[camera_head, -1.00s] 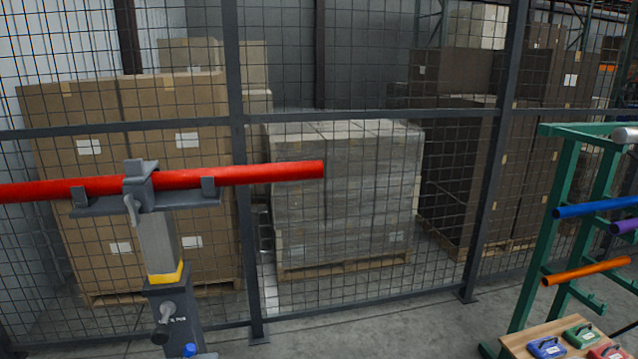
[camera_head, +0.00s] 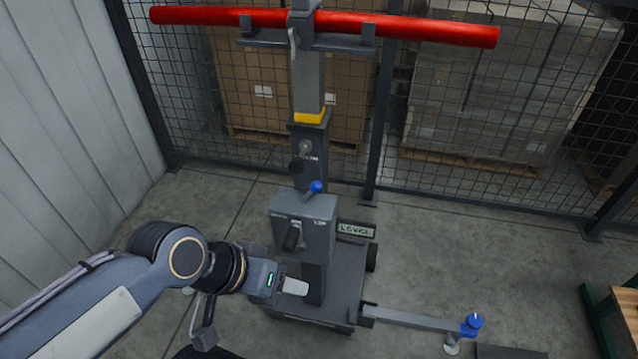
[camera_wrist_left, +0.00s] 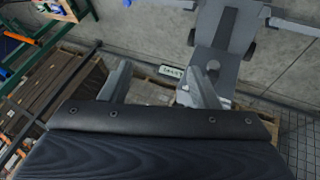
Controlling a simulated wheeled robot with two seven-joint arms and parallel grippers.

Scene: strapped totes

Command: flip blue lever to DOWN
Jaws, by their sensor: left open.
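A blue-knobbed lever (camera_head: 316,186) sticks up from the top of a grey box (camera_head: 304,225) on the front of a wheeled stand. Its knob leans up and to the right. My left gripper (camera_head: 294,287) is low, below the grey box and in front of the stand's column, in the head view. In the left wrist view its two fingers (camera_wrist_left: 162,84) are apart with nothing seen between them. The right gripper is not in view.
A red bar (camera_head: 430,29) lies across the stand's top. A black handle (camera_head: 291,238) is on the box's front. A LEVEL sign (camera_head: 357,229) is beside it. The outrigger (camera_head: 410,318) reaches right over the floor. A mesh fence stands behind; floor at left is clear.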

